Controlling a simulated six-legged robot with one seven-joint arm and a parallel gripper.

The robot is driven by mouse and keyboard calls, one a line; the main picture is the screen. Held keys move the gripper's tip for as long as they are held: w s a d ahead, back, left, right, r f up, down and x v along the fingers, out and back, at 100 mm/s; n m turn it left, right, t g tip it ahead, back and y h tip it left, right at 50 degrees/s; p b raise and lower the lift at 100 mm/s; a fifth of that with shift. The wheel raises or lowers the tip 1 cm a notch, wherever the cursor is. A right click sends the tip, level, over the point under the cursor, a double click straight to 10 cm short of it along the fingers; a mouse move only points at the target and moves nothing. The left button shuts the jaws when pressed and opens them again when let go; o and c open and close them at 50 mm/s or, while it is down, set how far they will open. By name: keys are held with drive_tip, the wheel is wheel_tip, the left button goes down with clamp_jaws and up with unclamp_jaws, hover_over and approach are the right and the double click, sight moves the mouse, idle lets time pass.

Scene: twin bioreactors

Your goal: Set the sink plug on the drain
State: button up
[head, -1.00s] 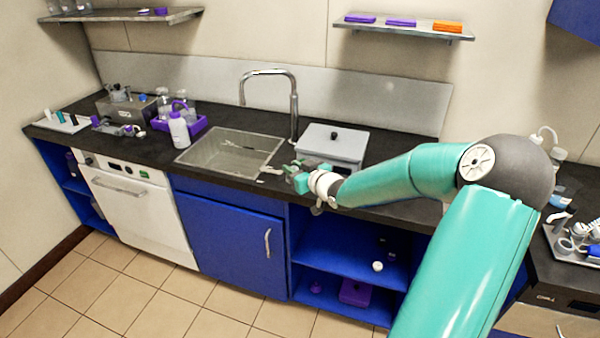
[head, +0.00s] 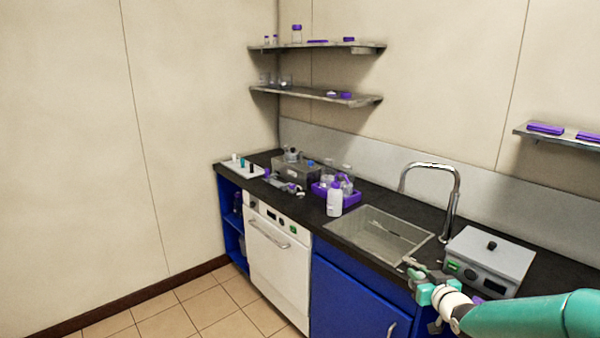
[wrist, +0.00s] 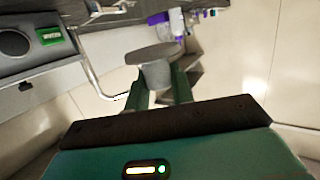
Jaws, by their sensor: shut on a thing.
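My gripper (head: 428,290) is at the front right of the sink, near the counter's front edge, beside the grey lidded box. In the wrist view my gripper (wrist: 158,88) is shut on a grey, round-topped plug (wrist: 152,70) that narrows below its wide disc. The plug is too small to make out clearly in the head view. The sink (head: 375,238) is a rectangular grey basin set in the dark counter. I cannot make out the drain in its floor.
A tall curved faucet (head: 452,200) stands behind the sink. The grey lidded box (head: 490,255) stands right of it. The basin looks empty.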

drive_tip(key=s+a+f, duration=0.3)
drive_tip(key=a+f, duration=0.7)
drive_tip(key=s+a+f+m+h, duration=0.1)
drive_tip(key=s+a+f, duration=0.3)
drive_tip(key=a+f, duration=0.5)
wheel_tip(320, 180, down, 2)
drive_tip(key=shift+s+a+f+h, duration=0.1)
drive_tip(key=shift+s+a+h, duration=0.2)
drive_tip(key=shift+a, duration=0.05)
